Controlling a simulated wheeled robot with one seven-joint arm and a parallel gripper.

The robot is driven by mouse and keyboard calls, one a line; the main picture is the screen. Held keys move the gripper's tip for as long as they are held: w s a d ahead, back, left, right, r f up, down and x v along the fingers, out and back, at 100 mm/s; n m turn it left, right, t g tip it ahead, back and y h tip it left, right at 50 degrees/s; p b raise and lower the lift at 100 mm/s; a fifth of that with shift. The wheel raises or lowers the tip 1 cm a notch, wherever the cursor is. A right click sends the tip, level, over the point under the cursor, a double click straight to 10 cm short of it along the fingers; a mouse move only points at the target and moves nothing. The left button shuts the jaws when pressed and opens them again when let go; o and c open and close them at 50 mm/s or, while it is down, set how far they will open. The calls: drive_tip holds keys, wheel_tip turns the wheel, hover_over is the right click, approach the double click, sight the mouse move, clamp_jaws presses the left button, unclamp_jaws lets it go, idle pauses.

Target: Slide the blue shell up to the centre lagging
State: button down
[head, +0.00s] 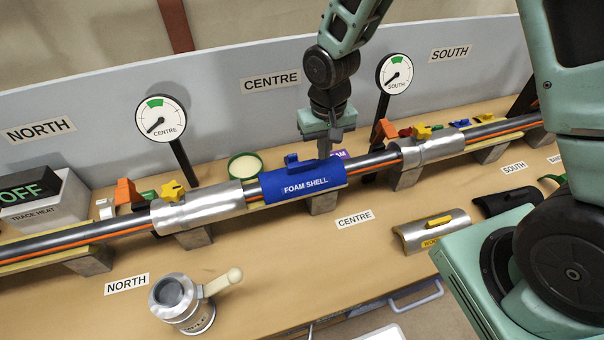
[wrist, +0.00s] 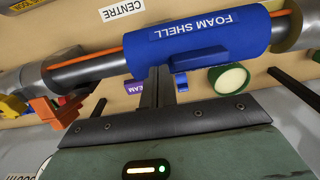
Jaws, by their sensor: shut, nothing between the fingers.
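The blue foam shell (head: 303,185) sits on the pipe, its small blue handle on top. It also shows in the wrist view (wrist: 215,42). A silver lagging section (head: 198,206) lies to its left, with a narrow gap of pipe and orange line between them. Another silver section (head: 433,149) lies to its right across a longer bare stretch. I cannot tell for sure which is the centre lagging. My gripper (head: 323,153) is shut and empty, pointing down at the shell's right part, beside the handle. In the wrist view its fingers (wrist: 157,86) overlap the shell's edge; contact is unclear.
A centre gauge (head: 161,119) and a south gauge (head: 394,74) stand behind the pipe. A green-rimmed round pot (head: 245,167) is behind the shell. A grey jug (head: 182,303) and a silver half-shell (head: 427,232) lie in front.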

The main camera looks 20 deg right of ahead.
sight(304, 162)
drive_tip(key=shift+f+b, duration=0.85)
drive_tip(key=shift+f, duration=0.45)
drive_tip(key=shift+a, duration=0.45)
drive_tip(key=shift+a, duration=0.7)
drive_tip(key=shift+a, duration=0.35)
drive_tip(key=shift+a, duration=0.35)
drive_tip(key=shift+a, duration=0.35)
drive_tip(key=shift+a, duration=0.35)
drive_tip(key=shift+d, duration=0.2)
